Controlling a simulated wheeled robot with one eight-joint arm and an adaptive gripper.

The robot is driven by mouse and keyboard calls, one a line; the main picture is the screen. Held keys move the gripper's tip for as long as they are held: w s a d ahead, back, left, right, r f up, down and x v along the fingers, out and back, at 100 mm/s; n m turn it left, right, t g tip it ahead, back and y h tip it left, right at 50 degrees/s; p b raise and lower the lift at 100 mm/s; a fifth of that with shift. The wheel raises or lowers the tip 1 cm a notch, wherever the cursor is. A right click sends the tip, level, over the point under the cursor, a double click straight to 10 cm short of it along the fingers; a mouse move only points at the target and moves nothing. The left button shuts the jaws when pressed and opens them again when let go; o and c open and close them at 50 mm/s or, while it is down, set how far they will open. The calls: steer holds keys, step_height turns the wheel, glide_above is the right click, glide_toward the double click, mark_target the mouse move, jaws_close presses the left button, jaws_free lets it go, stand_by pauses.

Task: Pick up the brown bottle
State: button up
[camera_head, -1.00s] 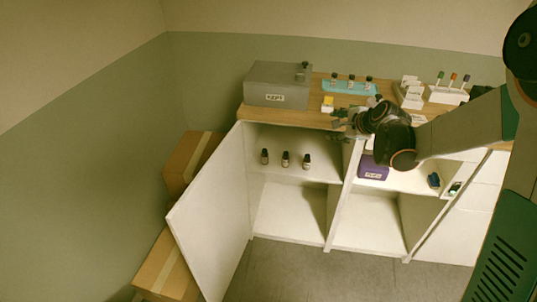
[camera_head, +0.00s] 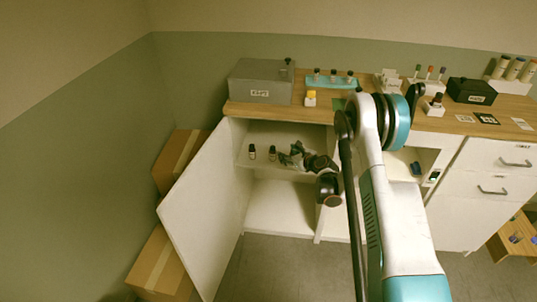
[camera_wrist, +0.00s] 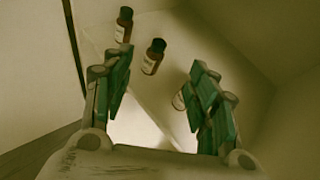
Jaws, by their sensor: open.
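Small dark brown bottles with black caps and pale labels stand in a row on the upper shelf of the open cabinet. In the head view the left bottle (camera_head: 252,151) and the middle bottle (camera_head: 272,153) show clear of my gripper (camera_head: 290,157). In the wrist view the far bottle (camera_wrist: 123,25) and the middle bottle (camera_wrist: 153,57) are upright, beyond the open fingers of my gripper (camera_wrist: 159,72). A third bottle (camera_wrist: 179,98) is partly hidden behind the right finger. My gripper is inside the shelf space, open, holding nothing. I cannot tell whether it touches the third bottle.
The white cabinet door (camera_head: 205,205) stands open at the left. The shelf's side walls and the wooden top (camera_head: 270,112) enclose my gripper. A grey box (camera_head: 261,80) and a teal tray (camera_head: 331,84) with bottles stand above. Cardboard boxes (camera_head: 165,262) lie left of the door.

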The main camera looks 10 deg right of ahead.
mark_target(274, 152)
steer(key=shift+m, duration=0.6)
steer(key=w+a+f, duration=0.1)
steer(key=w+f, duration=0.1)
steer(key=w+a+f+b, duration=0.1)
steer(key=w+f, duration=0.1)
steer(key=w, duration=0.1)
steer(key=w+f+b, duration=0.1)
steer(key=w+f, duration=0.1)
steer(key=shift+w+a+f, duration=0.2)
steer(key=shift+w+a, duration=0.1)
steer(key=shift+a, duration=0.1)
steer(key=b+x, duration=0.3)
steer(key=x, duration=0.1)
steer(key=shift+w+a+f, duration=0.2)
steer(key=shift+w+f, duration=0.05)
steer(key=shift+w, duration=0.3)
steer(key=shift+c, duration=0.3)
steer(key=c, duration=1.1)
